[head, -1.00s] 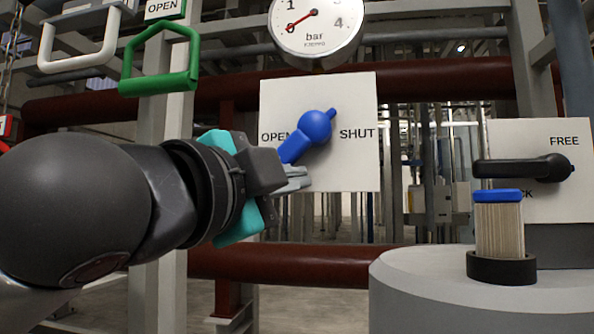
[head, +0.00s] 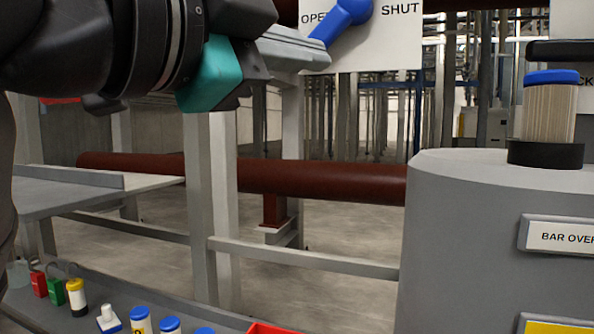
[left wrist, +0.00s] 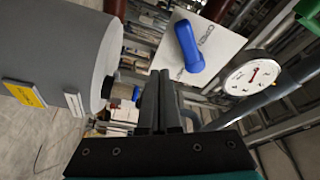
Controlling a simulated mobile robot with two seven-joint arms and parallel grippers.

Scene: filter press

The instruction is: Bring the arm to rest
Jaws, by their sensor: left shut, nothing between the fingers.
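My left arm comes in from the upper left in the head view. Its gripper (head: 322,58) is shut and empty, just below the lower end of a blue valve handle (head: 347,14). I cannot tell from the head view whether they touch. The left wrist view shows the shut fingers (left wrist: 160,92) with a gap between them and the blue handle (left wrist: 187,45). The handle sits on a white plate (head: 385,50) lettered OPEN and SHUT, and slants down to the left. My right gripper is not in view.
A grey drum (head: 440,220) stands at right with a blue-capped filter cartridge (head: 550,105) on top. A red pipe (head: 330,180) crosses behind. A tray (head: 100,315) with several small capped bottles and padlocks lies at lower left. A gauge (left wrist: 252,73) shows in the wrist view.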

